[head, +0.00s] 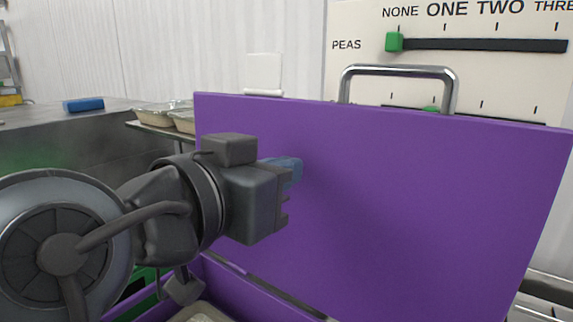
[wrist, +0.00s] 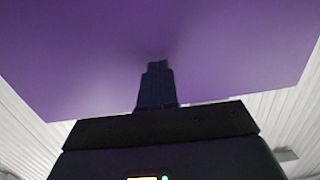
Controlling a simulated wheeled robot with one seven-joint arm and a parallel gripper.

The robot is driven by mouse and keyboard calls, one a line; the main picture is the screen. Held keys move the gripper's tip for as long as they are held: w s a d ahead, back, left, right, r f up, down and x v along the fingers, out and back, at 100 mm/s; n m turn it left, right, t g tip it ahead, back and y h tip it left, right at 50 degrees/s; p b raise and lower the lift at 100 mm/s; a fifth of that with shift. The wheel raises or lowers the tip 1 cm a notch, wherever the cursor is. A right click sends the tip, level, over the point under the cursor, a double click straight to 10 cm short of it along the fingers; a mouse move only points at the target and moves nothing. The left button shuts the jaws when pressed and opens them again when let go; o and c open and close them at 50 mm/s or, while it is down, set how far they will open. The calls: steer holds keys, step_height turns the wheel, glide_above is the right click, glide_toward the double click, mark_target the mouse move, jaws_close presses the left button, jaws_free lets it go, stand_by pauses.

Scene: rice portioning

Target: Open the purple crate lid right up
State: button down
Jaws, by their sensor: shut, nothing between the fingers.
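The purple crate lid (head: 420,190) stands steeply raised on the far side of the purple crate (head: 245,290) in the head view. A metal handle (head: 400,70) shows above its top edge. My gripper (head: 290,172) is shut and empty, with its blue fingers at the lid's inner face, left of the lid's middle. In the wrist view the lid (wrist: 90,60) fills most of the picture and the shut fingers (wrist: 157,68) point at it. They look very close to it or touching; I cannot tell which.
A panel (head: 360,20) with a green slider (head: 394,42) marked PEAS stands behind the lid. Filled trays (head: 155,116) sit on a shelf at the left, and a blue object (head: 84,104) lies on a grey counter (head: 60,140). Part of a pale container (head: 200,313) shows inside the crate.

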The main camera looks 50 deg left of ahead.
steer(key=s+d, duration=0.2)
steer(key=s, duration=0.1)
steer(key=s+d+f, duration=0.1)
steer(key=s, duration=0.1)
stand_by(0.4)
steer(key=shift+s+r, duration=0.1)
stand_by(0.3)
